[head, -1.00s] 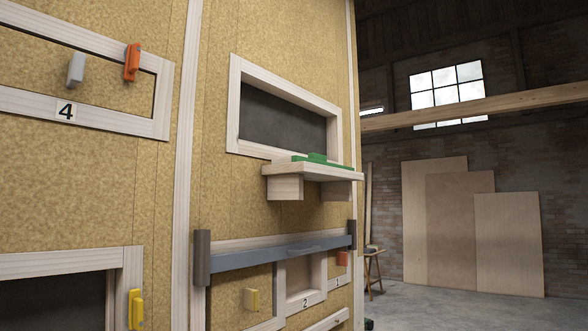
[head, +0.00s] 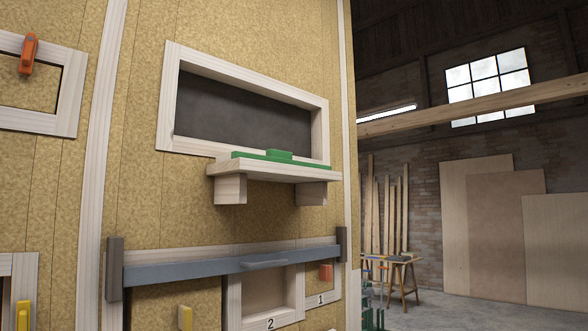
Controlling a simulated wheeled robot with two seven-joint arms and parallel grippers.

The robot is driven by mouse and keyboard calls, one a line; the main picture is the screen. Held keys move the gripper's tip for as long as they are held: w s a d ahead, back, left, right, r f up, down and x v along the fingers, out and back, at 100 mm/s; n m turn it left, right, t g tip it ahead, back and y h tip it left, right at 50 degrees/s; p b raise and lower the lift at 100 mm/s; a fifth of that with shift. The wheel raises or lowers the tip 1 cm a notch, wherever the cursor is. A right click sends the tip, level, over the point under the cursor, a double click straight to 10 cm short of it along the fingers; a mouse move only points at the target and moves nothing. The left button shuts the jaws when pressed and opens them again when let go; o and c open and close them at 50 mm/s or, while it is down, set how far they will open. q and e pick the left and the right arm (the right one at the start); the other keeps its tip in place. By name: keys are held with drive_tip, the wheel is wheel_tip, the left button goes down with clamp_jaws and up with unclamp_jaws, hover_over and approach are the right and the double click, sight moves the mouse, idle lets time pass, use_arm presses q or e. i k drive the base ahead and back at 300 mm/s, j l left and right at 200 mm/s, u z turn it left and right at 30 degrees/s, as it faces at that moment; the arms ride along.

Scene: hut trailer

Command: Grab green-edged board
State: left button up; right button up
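A green-edged board (head: 290,172) sits at the lower edge of a framed window opening in the tan wall. It is a pale wooden shelf-like piece with a green strip (head: 268,158) and a raised green block along its back. Two wooden brackets, a left one (head: 230,189) and a right one (head: 311,194), are under it. Neither of my grippers is in the head view.
The framed opening (head: 245,108) is dark inside. Below the board a grey bar (head: 200,270) spans the wall above compartments labelled 2 and 1. An orange latch (head: 28,53) is at upper left. A sawhorse table (head: 395,262) stands right; floor beyond looks open.

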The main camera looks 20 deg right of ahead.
sight(279, 160)
drive_tip(key=l, duration=1.95)
drive_tip(key=u, duration=0.05)
